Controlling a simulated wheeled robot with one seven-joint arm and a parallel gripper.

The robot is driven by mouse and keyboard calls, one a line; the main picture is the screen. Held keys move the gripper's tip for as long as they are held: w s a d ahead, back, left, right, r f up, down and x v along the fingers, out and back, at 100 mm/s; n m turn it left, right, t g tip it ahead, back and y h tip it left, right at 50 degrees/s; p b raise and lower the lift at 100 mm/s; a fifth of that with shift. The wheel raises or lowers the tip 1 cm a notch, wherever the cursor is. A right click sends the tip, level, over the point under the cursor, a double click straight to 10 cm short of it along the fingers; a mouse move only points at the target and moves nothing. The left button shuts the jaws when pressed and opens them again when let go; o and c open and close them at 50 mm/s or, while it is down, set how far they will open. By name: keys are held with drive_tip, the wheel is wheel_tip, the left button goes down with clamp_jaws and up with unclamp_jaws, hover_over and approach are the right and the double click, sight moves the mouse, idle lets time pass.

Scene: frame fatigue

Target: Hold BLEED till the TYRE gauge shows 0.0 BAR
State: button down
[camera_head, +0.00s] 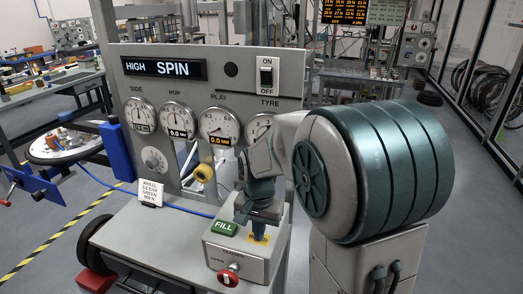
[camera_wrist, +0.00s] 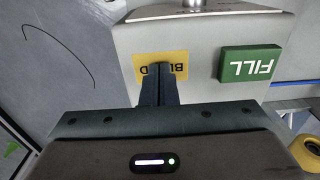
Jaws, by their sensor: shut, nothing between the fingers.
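The yellow BLEED button (camera_head: 260,240) is on the grey control box (camera_head: 222,249), right of the green FILL button (camera_head: 223,227). My gripper (camera_head: 259,229) points down at BLEED from above. In the wrist view its two fingers (camera_wrist: 158,72) are together and empty, with their tips over the middle of the yellow BLEED button (camera_wrist: 180,60), covering some letters. I cannot tell whether the tips touch or press it. FILL (camera_wrist: 249,63) is beside it in that view. The TYRE gauge (camera_head: 258,124) is partly hidden behind my arm, and its reading cannot be made out.
The SIDE (camera_head: 140,115), HOP (camera_head: 175,120) and PLAY (camera_head: 219,126) gauges are left of TYRE. An ON/OFF switch (camera_head: 266,77) is above it. A red-and-white OPEN knob (camera_head: 228,277) is on the box front. A yellow knob (camera_head: 204,173) sticks out behind the box.

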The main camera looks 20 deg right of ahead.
drive_tip(key=shift+s+f, duration=0.25)
drive_tip(key=shift+f, duration=0.1)
wheel_tip(320, 180, up, 15)
drive_tip(key=p, duration=0.2)
drive_tip(key=shift+w+f, duration=0.15)
drive_tip(key=shift+w, duration=0.1)
drive_tip(key=shift+s, duration=0.1)
idle(0.4)
drive_tip(key=s+f+n+t, duration=0.1)
drive_tip(key=s+f+n, duration=0.1)
drive_tip(key=s, duration=0.5)
drive_tip(key=s+f+n+t, duration=0.2)
drive_tip(key=s+n, duration=0.3)
drive_tip(key=s, duration=0.2)
drive_tip(key=shift+s+a+f, duration=0.25)
drive_tip(key=shift+a+f, duration=0.05)
drive_tip(key=shift+f, duration=0.1)
